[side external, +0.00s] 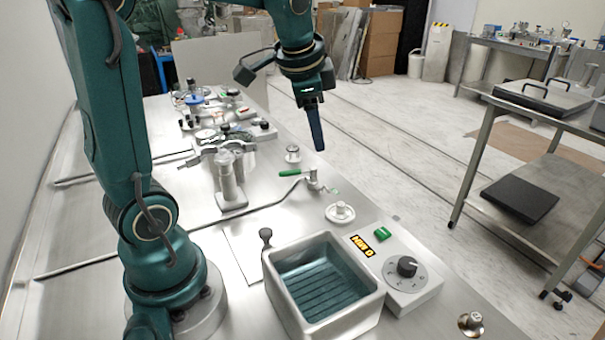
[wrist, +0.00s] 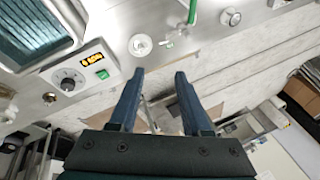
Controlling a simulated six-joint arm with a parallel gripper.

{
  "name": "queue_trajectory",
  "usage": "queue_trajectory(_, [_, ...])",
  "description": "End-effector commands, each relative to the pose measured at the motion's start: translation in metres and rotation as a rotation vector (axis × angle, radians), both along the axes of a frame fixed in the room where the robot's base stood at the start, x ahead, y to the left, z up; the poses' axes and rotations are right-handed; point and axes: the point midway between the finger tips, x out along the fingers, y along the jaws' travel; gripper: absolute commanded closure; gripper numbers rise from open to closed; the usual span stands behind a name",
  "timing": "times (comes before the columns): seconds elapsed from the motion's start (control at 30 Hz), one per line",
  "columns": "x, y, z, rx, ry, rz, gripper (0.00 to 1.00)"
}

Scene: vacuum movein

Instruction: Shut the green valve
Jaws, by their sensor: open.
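The green valve has a long green handle (side external: 289,172) that reaches left from a small metal valve body (side external: 313,181) at the end of a thin pipe on the steel bench. In the wrist view the green handle (wrist: 192,12) shows at the top edge, partly cut off. My gripper (side external: 317,142) is above the bench's right edge, beyond and right of the valve, and points down. In the wrist view its two dark fingers (wrist: 160,74) are apart with nothing between them. The fingers do not touch the handle.
A heated bath (side external: 328,322) and a control box with a black knob (side external: 407,266) stand in front. A round white fitting (side external: 340,213) and a small metal knob (side external: 293,154) flank the valve. Glassware on a stand (side external: 230,185) is to its left. The air around my gripper is clear.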

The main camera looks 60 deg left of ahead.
Motion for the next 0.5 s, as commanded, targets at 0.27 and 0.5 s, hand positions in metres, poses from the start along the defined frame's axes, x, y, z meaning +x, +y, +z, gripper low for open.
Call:
queue_trajectory(0.27, [0.022,0.082,-0.055,-0.003,0.171,0.084,0.52])
queue_trajectory(0.5, [0.011,0.108,-0.091,-0.050,0.248,0.161,0.52])
